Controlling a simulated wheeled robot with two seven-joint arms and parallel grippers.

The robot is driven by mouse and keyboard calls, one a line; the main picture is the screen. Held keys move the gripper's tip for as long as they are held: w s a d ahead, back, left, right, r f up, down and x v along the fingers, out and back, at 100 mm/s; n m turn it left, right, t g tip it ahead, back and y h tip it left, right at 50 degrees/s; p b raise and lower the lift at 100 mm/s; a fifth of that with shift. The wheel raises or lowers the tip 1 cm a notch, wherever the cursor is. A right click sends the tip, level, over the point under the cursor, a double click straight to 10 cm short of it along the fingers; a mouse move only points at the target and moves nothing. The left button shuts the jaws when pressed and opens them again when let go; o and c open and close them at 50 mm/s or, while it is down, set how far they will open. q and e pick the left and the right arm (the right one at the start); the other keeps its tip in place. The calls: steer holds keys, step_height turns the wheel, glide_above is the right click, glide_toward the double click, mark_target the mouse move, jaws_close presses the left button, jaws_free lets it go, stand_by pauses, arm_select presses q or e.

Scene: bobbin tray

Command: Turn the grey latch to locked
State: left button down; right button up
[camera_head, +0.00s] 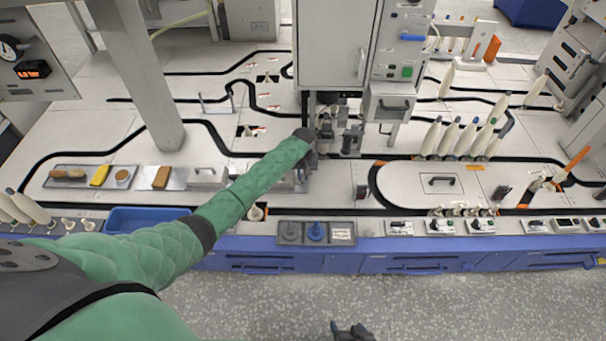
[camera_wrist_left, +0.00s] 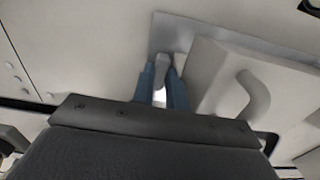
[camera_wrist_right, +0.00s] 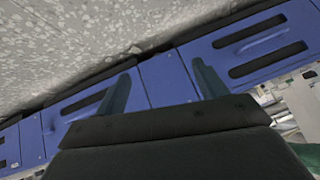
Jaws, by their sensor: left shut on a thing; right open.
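My left gripper (camera_wrist_left: 163,92) has its two blue-grey fingers shut on a small grey piece (camera_wrist_left: 165,66), which appears to be the grey latch. The piece is beside a pale box with a curved handle (camera_wrist_left: 254,96) and in front of a metal plate (camera_wrist_left: 181,34). In the head view my left arm reaches to the middle of the bench, and its forearm and wrist hide the fingers and the latch. Which way the latch is turned cannot be told. My right gripper (camera_wrist_right: 158,88) is open and empty, low in front of the blue bench front; it also shows in the head view (camera_head: 352,330).
A grey cabinet (camera_head: 336,45) stands just beyond my left wrist. A blue bin (camera_head: 145,218) lies under my left forearm's line. White bobbins (camera_head: 451,136) stand at the right. Blue drawers (camera_wrist_right: 172,76) face my right gripper, with open floor before them.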

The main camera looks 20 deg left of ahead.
arm_select(q)
steer(key=m+p, duration=0.3)
steer(key=shift+r, duration=0.25)
steer(key=shift+m+p, duration=0.9)
steer(key=shift+m, duration=0.1)
steer(key=m+p, duration=0.2)
steer(key=m, duration=0.4)
steer(key=shift+f, duration=0.15)
steer(key=m, duration=0.3)
steer(key=shift+p, duration=0.4)
steer(key=shift+m, duration=1.7)
arm_select(e)
step_height(320, 180, up, 19)
steer(key=w+g, duration=0.1)
steer(key=shift+w+a+f+g, duration=0.15)
steer(key=shift+w+f+g, duration=0.05)
steer(key=shift+w+g, duration=0.1)
arm_select(q)
steer(key=shift+f, duration=0.1)
steer(key=c, duration=1.4)
jaws_free()
